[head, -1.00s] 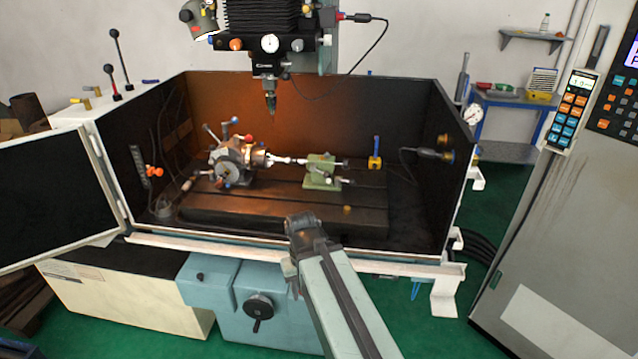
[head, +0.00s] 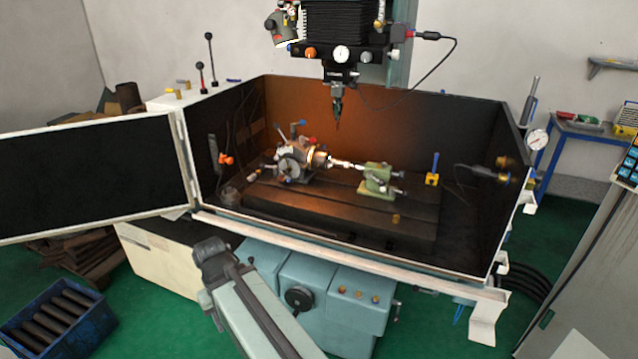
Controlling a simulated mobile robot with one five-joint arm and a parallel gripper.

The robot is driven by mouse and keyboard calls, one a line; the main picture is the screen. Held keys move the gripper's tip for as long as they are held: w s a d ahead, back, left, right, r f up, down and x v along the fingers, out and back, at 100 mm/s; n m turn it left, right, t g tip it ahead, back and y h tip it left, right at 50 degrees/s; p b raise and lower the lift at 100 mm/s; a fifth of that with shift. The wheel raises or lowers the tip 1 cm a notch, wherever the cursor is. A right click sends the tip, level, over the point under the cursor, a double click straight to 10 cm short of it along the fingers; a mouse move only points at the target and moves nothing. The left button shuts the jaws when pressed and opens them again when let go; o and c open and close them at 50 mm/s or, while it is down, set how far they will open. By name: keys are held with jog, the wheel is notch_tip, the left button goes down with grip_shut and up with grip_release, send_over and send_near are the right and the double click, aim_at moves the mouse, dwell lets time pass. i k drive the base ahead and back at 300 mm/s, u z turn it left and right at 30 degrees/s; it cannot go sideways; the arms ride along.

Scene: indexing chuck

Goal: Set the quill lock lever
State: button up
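The indexing chuck (head: 296,163), with several coloured ball-ended handles, sits on the dark machine table (head: 330,210) inside the open enclosure. A thin bright workpiece (head: 345,164) runs from it to a green tailstock (head: 377,181) on the right. Small levers or handles show on the tailstock, too small to tell which is the quill lock lever or how it is set. My arm (head: 235,285) reaches up from the bottom, ending in a dark joint in front of the enclosure, apart from the chuck and tailstock. No gripper fingers show.
The spindle head (head: 339,60) hangs above the table. The enclosure's front rim (head: 350,255) and open door (head: 95,180) border the work area. A blue crate of bars (head: 55,318) stands on the floor at left. A control cabinet (head: 580,270) stands at right.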

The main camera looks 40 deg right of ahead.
aim_at(381, 182)
jog(key=u, duration=0.3)
jog(key=i, duration=1)
